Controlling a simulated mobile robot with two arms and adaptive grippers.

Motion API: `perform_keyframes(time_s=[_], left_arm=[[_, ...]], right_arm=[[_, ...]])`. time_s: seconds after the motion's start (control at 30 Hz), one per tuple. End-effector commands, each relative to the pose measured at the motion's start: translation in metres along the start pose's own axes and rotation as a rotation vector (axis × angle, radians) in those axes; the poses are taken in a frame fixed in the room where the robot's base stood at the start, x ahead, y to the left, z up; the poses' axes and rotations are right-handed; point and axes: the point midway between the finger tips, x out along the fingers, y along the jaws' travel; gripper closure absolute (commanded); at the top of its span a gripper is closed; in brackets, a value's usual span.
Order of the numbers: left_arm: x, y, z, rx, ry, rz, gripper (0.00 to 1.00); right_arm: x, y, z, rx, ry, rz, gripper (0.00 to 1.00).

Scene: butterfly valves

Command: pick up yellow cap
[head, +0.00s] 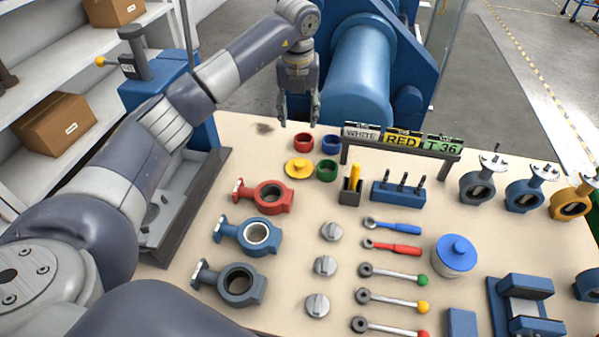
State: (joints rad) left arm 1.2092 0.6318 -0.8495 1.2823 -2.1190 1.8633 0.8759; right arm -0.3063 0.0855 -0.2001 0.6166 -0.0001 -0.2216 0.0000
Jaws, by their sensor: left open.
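The yellow cap (299,168) lies flat on the beige table, a round disc with a raised middle. My left gripper (299,124) points down above the back edge of the table, behind the cap and near the red ring. Its fingers are apart and nothing is between them. My right gripper is not in view.
Valve bodies in red (264,196), blue (250,236) and grey (231,283) lie nearer. A label rack (401,140) and a small holder (350,191) stand to the right. Bare table lies left of the cap.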

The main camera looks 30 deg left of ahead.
Motion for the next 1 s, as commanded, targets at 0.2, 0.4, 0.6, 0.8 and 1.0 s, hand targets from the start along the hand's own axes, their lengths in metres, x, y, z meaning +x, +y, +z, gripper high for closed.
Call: perform_keyframes(time_s=[0.2, 0.4, 0.6, 0.8, 1.0], left_arm=[[0.038, 0.0, -0.005, 0.0, 0.001, 0.001, 0.53], [0.059, 0.0, -0.007, 0.0, 0.0, 0.0, 0.53], [0.074, 0.0, -0.008, -0.001, 0.002, 0.002, 0.53], [0.104, 0.0, -0.008, -0.001, 0.003, 0.001, 0.53], [0.12, -0.001, -0.008, 0.0, 0.002, 0.0, 0.53]], right_arm=[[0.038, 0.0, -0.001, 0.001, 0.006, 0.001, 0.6], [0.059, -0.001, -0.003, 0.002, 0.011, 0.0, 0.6], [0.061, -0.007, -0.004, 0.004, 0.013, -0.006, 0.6], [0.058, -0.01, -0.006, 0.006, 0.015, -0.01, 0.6], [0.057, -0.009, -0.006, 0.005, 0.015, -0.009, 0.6]])
